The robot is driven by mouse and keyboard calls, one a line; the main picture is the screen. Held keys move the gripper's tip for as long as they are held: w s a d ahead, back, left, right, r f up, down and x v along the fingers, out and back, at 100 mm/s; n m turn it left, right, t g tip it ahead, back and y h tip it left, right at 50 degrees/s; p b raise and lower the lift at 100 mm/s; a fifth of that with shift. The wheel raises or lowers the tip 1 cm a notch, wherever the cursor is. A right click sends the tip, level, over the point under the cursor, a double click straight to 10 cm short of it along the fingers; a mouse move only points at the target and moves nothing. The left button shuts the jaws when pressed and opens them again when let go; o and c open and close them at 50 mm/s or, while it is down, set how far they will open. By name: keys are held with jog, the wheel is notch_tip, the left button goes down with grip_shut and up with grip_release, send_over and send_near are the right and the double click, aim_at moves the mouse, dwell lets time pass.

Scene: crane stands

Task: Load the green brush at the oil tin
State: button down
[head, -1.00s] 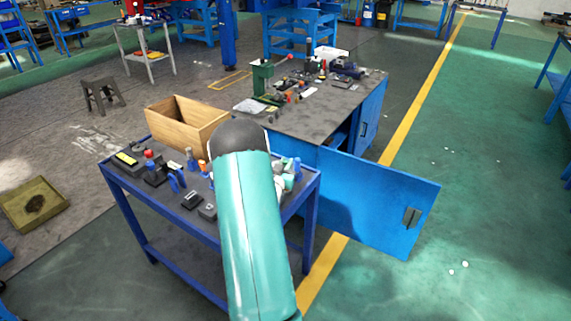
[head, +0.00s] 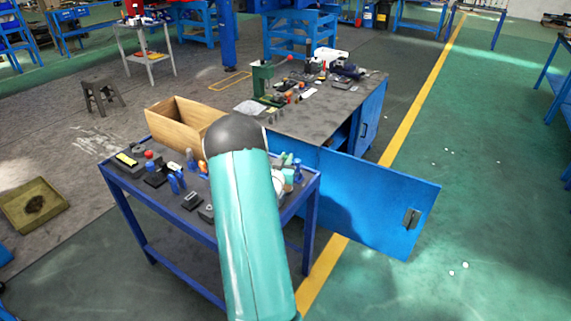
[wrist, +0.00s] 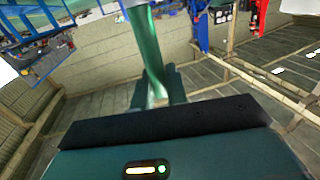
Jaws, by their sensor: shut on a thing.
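In the wrist view my gripper (wrist: 157,88) is shut on a long green handle, which I take to be the green brush (wrist: 146,45). It runs from between the dark fingers to the top edge of the picture, where its end is cut off. In the head view my teal arm reaches over the blue cart and hides most of my gripper; a small pale part of the wrist shows at its right, by the cart's right end. I cannot tell whether the brush touches anything. I cannot pick out the oil tin for certain in either view.
The blue cart (head: 222,229) carries several small tools and blocks at its left. An open wooden box (head: 181,124) stands behind it. A workbench (head: 310,122) with a green press (head: 262,77) is farther back, its blue door (head: 375,200) swung open at right.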

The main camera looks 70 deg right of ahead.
jog(key=shift+r, duration=2.25)
